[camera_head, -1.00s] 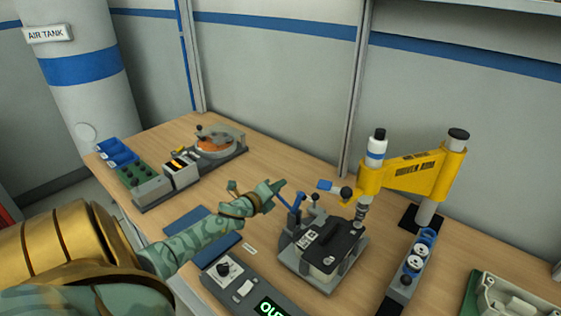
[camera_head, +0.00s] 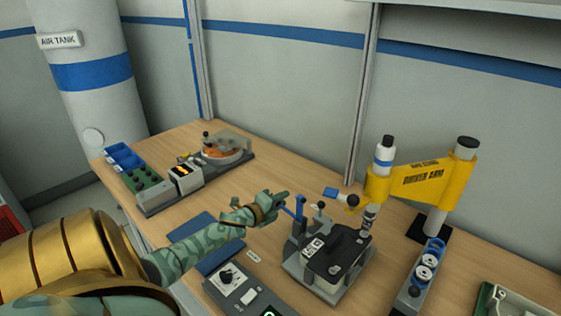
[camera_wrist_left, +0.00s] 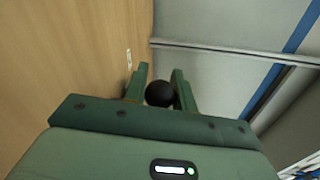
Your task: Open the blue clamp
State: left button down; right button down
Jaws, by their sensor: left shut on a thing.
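The blue clamp (camera_head: 299,208) stands at the back left of a grey fixture in the head view, its blue lever raised. My left gripper (camera_head: 285,198) is at the upper end of this lever. In the left wrist view, my left gripper (camera_wrist_left: 160,88) is shut on a round black knob (camera_wrist_left: 160,94) between its two green fingers. The knob appears to belong to the blue clamp's lever; the fingers hide the join. My right gripper is not in view.
The fixture holds a black-topped box (camera_head: 335,250). The yellow driver arm (camera_head: 425,180) is behind to the right. A control box (camera_head: 235,285) sits in front.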

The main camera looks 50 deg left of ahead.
pick_arm(q)
jog(key=c, duration=1.1)
grip_release()
jog(key=shift+f, duration=0.1)
jog(key=shift+c, duration=0.2)
jog(key=p+v, duration=0.2)
jog(key=v, duration=1.4)
jog(key=shift+s+p, duration=0.2)
jog(key=shift+p, duration=0.15)
